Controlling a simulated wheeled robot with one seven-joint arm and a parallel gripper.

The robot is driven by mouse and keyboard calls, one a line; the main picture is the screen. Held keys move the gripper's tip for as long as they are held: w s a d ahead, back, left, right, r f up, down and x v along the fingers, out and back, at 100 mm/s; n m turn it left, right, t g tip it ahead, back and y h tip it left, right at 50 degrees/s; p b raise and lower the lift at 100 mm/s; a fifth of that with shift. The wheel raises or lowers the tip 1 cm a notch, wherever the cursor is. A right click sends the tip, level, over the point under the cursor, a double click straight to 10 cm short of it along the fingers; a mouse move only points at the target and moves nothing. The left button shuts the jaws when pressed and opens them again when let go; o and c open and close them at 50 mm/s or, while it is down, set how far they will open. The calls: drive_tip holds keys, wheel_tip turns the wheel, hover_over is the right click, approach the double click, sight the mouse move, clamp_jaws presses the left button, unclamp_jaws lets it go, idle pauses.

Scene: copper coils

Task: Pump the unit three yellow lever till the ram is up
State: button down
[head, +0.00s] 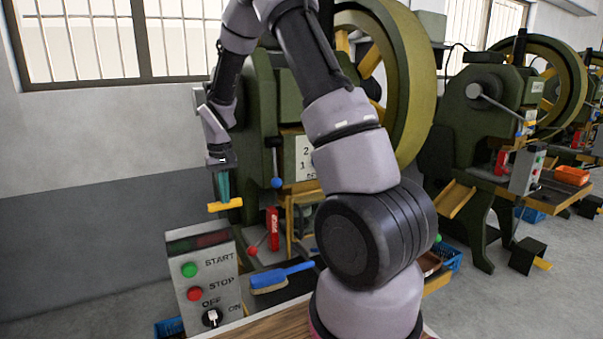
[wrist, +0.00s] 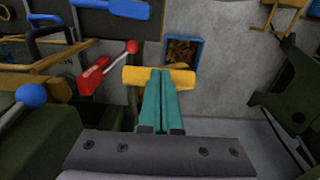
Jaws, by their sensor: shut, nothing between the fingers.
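A short yellow bar (head: 225,205), which looks like the lever's grip, lies right below my gripper's fingertips (head: 222,190) in the head view. In the wrist view the yellow bar (wrist: 183,79) runs crosswise at the tips of my teal fingers (wrist: 160,76). My gripper is shut, with the fingers together and nothing between them. The fingertips overlap the bar, but I cannot tell whether they touch it. A green press (head: 262,110) with a large yellow-green flywheel stands behind my arm. I cannot make out its ram or a unit number.
A control box (head: 203,270) with START and STOP buttons stands front left. A blue brush (head: 282,276) lies beside it. A blue-knobbed rod (wrist: 31,96) and a red-knobbed lever (wrist: 131,47) stick out near my gripper. A blue bin (wrist: 184,62) sits beyond. More presses (head: 490,110) stand right.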

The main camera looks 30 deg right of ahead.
drive_tip(key=s+r, duration=0.7)
drive_tip(key=r, duration=0.6)
drive_tip(key=shift+s, duration=0.2)
idle(0.3)
drive_tip(key=shift+r, duration=0.1)
idle(0.4)
wheel_tip(320, 180, up, 7)
idle(0.5)
idle(0.4)
drive_tip(key=s+d+r+m+t+y, duration=0.1)
drive_tip(key=s+d+r+m+t, duration=0.1)
drive_tip(key=s, duration=0.7)
drive_tip(key=s+d+r+m+t+y, duration=0.1)
drive_tip(key=s+r+t, duration=0.4)
drive_tip(key=s, duration=0.5)
drive_tip(key=d+m, duration=0.1)
drive_tip(key=d, duration=0.1)
drive_tip(key=shift+d+r, duration=0.15)
drive_tip(key=shift+d, duration=0.25)
